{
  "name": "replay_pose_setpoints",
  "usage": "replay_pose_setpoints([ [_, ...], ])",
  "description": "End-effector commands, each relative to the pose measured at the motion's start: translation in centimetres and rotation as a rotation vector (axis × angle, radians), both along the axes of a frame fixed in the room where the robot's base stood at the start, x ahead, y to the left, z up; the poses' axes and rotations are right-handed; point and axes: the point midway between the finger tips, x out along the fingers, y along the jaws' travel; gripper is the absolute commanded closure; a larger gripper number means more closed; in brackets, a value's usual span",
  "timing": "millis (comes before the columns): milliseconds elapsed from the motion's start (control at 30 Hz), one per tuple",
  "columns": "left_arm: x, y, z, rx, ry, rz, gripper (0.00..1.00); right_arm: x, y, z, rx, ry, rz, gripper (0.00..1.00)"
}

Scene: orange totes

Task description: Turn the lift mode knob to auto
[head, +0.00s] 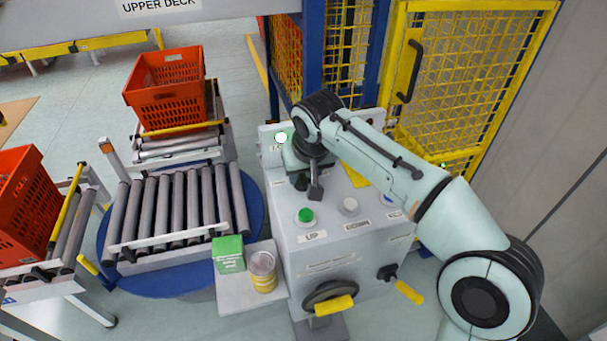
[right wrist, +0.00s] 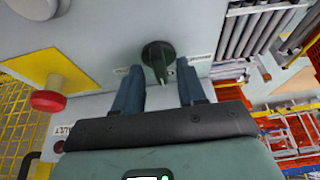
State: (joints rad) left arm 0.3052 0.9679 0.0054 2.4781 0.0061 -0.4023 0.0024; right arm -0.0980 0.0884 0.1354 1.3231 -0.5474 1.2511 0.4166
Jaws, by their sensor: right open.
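The lift mode knob (right wrist: 158,54) is a dark round knob with a raised grip bar on the grey control box (head: 340,244). Small labels sit on either side of it, too small or covered to read. My right gripper (right wrist: 158,72) is open, with one blue finger on each side of the knob's grip bar; I cannot tell whether they touch it. In the head view my right gripper (head: 308,184) is over the box's upper left part and largely hides the knob. My left gripper is not in view.
The box top has a green UP button (head: 305,215) and a white DOWN button (head: 349,205). A red button (right wrist: 47,101) shows in the wrist view. A green carton (head: 228,255) and a can (head: 263,271) stand on the side shelf. Orange totes (head: 168,97) and rollers are left.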

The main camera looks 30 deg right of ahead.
Motion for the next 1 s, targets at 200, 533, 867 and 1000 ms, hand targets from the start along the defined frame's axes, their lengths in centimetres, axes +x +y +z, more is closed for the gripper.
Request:
replay_pose_setpoints([
  [200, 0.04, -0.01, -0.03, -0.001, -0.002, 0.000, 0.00, 0.15, -0.06, -0.41, 0.000, 0.001, 0.000, 0.60],
  [533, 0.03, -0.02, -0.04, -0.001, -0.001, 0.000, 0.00, 0.13, -0.04, -0.36, 0.000, 0.000, 0.000, 1.00],
  [867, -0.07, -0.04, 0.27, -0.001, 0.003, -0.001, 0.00, 0.14, 0.05, -0.26, -0.001, 0.000, -0.038, 1.00],
  [1000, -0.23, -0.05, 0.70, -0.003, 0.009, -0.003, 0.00, 0.17, 0.10, -0.16, -0.002, -0.001, -0.109, 1.00],
])
